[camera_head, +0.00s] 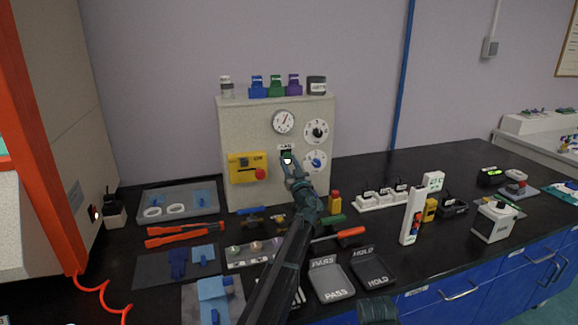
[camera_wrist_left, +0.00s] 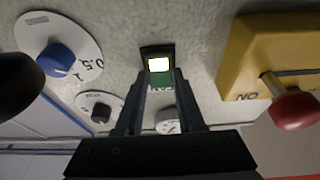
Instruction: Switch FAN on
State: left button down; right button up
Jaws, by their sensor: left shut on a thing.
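The FAN switch (camera_head: 287,160) is a small green rocker with a bright lit white patch, set in a dark frame on the front of the pale speckled control box (camera_head: 245,115). A small white label sits just above it. In the left wrist view, which looks turned over, the lit switch (camera_wrist_left: 159,66) is between my fingertips. My left gripper (camera_head: 291,166) reaches up to the box from below, and it also shows in the left wrist view (camera_wrist_left: 160,80). It is shut on the switch, its fingers hiding part of the label.
A yellow box with a red knob (camera_head: 259,174) is left of the switch. Dials (camera_head: 316,131) are above and to the right, one with a blue knob (camera_head: 316,162). Bottles (camera_head: 276,88) stand on top. Trays (camera_head: 331,281) and tools lie on the black bench.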

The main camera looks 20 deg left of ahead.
pick_arm(q)
jog(key=c, duration=0.5)
grip_release()
jog(key=shift+s+d, duration=0.1)
jog(key=b+v, duration=0.2)
jog(key=v, duration=0.5)
jog(key=shift+s+d, duration=0.1)
jog(key=shift+s, duration=0.05)
